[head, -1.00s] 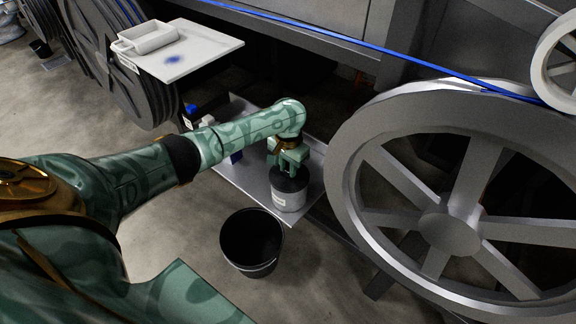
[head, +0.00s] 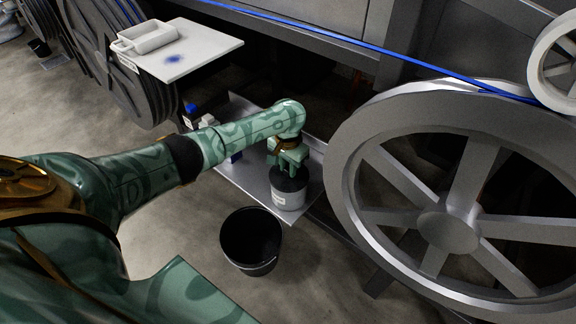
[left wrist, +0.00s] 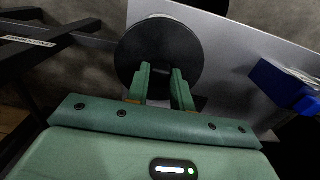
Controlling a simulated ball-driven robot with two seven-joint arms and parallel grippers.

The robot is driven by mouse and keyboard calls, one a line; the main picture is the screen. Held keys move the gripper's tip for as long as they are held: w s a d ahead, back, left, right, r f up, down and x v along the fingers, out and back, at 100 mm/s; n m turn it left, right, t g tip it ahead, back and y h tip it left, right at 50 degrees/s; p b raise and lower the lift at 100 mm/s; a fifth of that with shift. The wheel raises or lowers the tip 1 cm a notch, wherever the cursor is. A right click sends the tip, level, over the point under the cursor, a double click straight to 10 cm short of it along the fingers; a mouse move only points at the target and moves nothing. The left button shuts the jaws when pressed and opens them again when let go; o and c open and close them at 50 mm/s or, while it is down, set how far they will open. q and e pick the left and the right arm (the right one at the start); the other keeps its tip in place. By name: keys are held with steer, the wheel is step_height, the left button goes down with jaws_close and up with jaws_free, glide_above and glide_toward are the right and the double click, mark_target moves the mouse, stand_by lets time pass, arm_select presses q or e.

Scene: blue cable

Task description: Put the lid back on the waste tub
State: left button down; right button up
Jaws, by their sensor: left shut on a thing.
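The waste tub (head: 288,199) is a pale round tub with a label, standing upright on a grey metal shelf. Its dark round lid (head: 289,182) is over the tub's mouth; I cannot tell whether it is fully seated. My left gripper (head: 289,163) is above the lid, pointing down. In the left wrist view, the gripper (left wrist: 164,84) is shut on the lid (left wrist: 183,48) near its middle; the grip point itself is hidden. A pale edge of the tub (left wrist: 166,17) shows past the lid's far side. My right gripper is not in view.
A black bucket (head: 250,263) stands on the floor in front of the shelf (head: 255,190). A large spoked wheel (head: 350,150) is close on the right. A white board (head: 205,50) with a tray is at upper left. A blue item (left wrist: 285,85) lies near the tub.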

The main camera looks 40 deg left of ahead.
arm_select(q)
steer(key=shift+p, duration=0.35)
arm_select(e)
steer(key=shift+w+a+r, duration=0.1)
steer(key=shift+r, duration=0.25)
arm_select(q)
steer(key=c, duration=0.7)
jaws_free()
steer(key=shift+o, duration=0.2)
steer(key=shift+r, duration=0.1)
step_height(320, 180, up, 7)
steer(key=p, duration=0.6)
steer(key=shift+p, duration=0.35)
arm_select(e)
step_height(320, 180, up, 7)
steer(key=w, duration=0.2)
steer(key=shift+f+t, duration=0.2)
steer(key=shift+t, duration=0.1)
arm_select(q)
jaws_close()
